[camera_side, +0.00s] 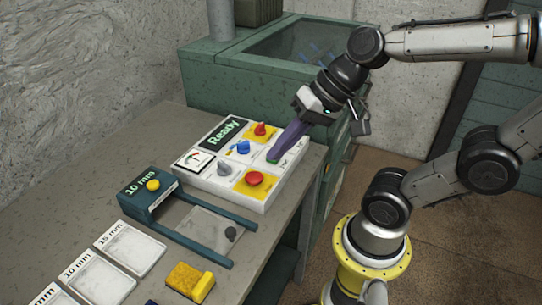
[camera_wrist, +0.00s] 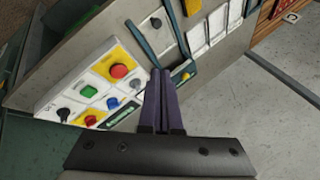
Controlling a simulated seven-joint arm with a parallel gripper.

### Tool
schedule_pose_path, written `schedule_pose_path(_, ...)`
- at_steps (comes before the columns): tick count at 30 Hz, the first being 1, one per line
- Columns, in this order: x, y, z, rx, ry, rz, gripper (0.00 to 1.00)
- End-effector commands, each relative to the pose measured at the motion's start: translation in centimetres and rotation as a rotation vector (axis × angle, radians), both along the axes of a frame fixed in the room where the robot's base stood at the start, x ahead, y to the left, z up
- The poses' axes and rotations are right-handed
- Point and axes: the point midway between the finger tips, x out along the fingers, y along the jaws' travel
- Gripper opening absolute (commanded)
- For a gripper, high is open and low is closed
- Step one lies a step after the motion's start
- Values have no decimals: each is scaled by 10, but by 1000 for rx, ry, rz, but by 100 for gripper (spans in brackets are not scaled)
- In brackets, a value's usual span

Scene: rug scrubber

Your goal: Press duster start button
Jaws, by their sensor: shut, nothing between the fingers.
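A white control panel (camera_side: 219,186) sits on the bench with a lit display (camera_side: 224,134) reading "Ready". It has a red button on a yellow plate at the front (camera_side: 254,178), another at the back (camera_side: 260,129), and a blue knob (camera_side: 243,147). In the wrist view, the panel (camera_wrist: 66,90) shows a green button (camera_wrist: 112,103) and a red button (camera_wrist: 118,71). I cannot read which is the duster start. My gripper (camera_side: 272,158), with purple fingers together and empty, is over the panel's right part; contact is unclear.
A dark frame marked "10 mm" (camera_side: 148,193) with a yellow knob stands left of the panel. White trays (camera_side: 130,247) and a yellow block (camera_side: 190,281) lie toward the front of the bench. A green machine (camera_side: 225,83) stands behind the panel.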

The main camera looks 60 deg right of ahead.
Motion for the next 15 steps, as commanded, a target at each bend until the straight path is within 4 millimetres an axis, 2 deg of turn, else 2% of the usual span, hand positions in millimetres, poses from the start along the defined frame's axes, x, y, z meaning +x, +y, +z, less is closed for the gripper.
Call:
schedule_pose_path(4, 38, -13, -2, 270, 68, -318, 0)
schedule_pose_path(7, 63, -34, -6, 439, 98, -538, 0)
schedule_pose_path(12, 92, -87, -17, 672, 122, -871, 0)
schedule_pose_path(15, 98, -119, -27, 765, 125, -1023, 0)
